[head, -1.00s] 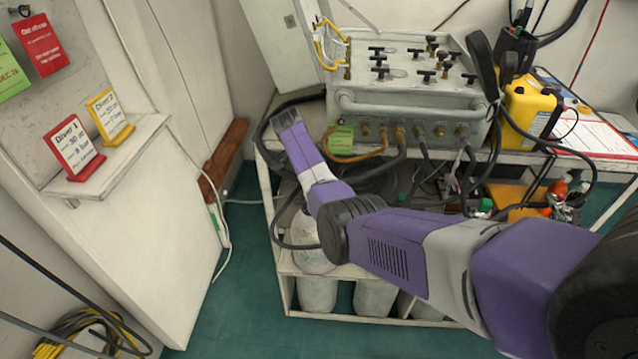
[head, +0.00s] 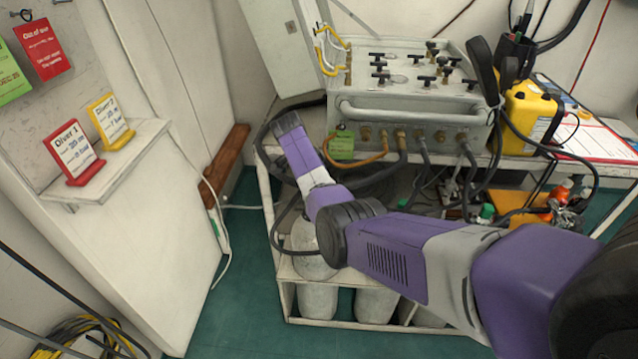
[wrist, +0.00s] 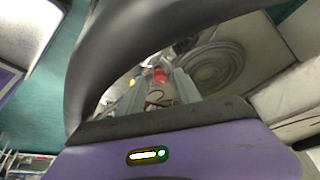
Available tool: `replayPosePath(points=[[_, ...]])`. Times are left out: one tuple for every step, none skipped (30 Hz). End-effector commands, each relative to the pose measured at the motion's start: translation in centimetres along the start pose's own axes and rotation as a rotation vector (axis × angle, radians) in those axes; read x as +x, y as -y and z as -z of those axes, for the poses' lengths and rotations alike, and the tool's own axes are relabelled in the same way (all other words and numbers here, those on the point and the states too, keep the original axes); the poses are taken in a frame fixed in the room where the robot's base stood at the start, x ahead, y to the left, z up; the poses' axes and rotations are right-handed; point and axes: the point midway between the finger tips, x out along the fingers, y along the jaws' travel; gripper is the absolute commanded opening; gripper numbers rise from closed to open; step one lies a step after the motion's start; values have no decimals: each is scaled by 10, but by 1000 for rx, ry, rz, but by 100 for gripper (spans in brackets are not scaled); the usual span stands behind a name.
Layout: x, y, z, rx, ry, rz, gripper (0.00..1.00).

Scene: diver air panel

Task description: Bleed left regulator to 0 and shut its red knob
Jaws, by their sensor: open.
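The diver air panel (head: 405,105) stands on a bench, with several black T-handles on top and brass fittings along its front. I cannot make out a left regulator, its gauge or a red knob on it in the head view. My arm reaches to the panel's left front, its end beside the black hoses; the fingers are not distinguishable there. In the wrist view my gripper (wrist: 160,88) appears open, its grey fingers apart. A small red thing (wrist: 160,75) shows between them; I cannot tell whether it is the knob. A large dark curved shape blocks much of that view.
Grey cylinders (head: 375,303) stand in the white rack under the bench. A yellow container (head: 528,115) stands right of the panel. Black hoses (head: 262,135) loop left of it. Diver cards (head: 73,152) stand on a left shelf. Green floor is clear between wall and rack.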

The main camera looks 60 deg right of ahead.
Motion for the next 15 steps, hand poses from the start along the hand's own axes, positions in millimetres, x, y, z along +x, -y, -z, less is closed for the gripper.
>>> replayPosePath(points=[[0,0,0,0,0,0,41],[-1,0,0,0,0,0,41],[-3,0,0,0,0,1,41],[-5,0,0,0,0,1,41],[-8,0,0,0,-1,1,41],[-14,1,0,0,-1,2,41],[-18,1,0,0,-1,2,41],[-23,1,0,0,-1,2,41],[-30,1,0,0,-1,3,41],[-35,1,0,0,-1,3,41],[-40,1,0,0,-1,3,41],[-47,1,0,1,-1,3,41],[-51,1,0,1,-1,3,41],[-56,1,0,1,-1,3,41],[-61,1,0,1,-1,2,41]])
